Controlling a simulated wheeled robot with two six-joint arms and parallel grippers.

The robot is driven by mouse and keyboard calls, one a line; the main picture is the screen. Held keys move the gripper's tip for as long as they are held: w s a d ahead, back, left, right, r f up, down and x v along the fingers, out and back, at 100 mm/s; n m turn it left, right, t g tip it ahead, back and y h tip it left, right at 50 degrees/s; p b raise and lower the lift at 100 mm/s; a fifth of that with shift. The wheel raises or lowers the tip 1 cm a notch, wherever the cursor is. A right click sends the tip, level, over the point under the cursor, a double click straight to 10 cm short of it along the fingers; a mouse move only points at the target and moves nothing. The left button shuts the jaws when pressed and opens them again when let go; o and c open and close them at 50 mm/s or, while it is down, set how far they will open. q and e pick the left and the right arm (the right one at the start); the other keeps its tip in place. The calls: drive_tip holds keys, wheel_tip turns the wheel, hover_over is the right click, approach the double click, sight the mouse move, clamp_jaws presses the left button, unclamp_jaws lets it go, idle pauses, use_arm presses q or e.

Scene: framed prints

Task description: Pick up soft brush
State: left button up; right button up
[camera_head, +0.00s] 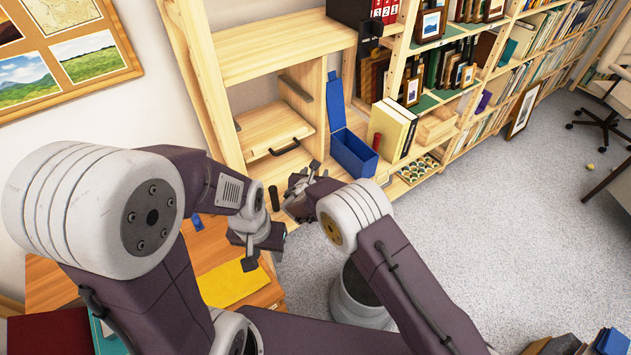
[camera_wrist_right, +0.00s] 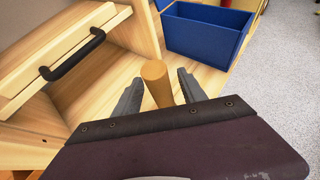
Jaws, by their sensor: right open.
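In the right wrist view, a tan, round wooden handle (camera_wrist_right: 156,80) stands between the two grey fingers of my right gripper (camera_wrist_right: 160,92). It looks like the soft brush's handle, but its lower part is hidden behind the gripper body and no bristles show. The right gripper is open around it, with gaps on both sides. In the head view, the right gripper (camera_head: 303,188) is in front of the shelf unit beside the blue box, and the brush cannot be made out. My left gripper (camera_head: 254,247) hangs over the wooden desk's edge near a yellow cloth; its finger opening is unclear.
An open blue box (camera_head: 353,154) stands on the low shelf, close beyond the right gripper. A wooden drawer (camera_head: 272,135) with a black handle is to its left. A yellow cloth (camera_head: 228,284) lies on the desk. The grey carpet (camera_head: 490,235) at right is mostly clear.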

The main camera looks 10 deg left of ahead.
drive_tip(key=v, duration=0.2)
drive_tip(key=shift+s+d+r, duration=0.15)
drive_tip(key=shift+d+r, duration=0.05)
drive_tip(key=shift+r, duration=0.1)
clamp_jaws()
drive_tip(key=shift+w+a+f, duration=0.1)
drive_tip(key=shift+w+f, duration=0.3)
drive_tip(key=shift+w, duration=0.05)
drive_tip(key=shift+s, duration=0.2)
use_arm(q)
drive_tip(key=shift+s+d+r, duration=0.15)
drive_tip(key=shift+s+r, duration=0.15)
drive_tip(key=shift+s, duration=0.5)
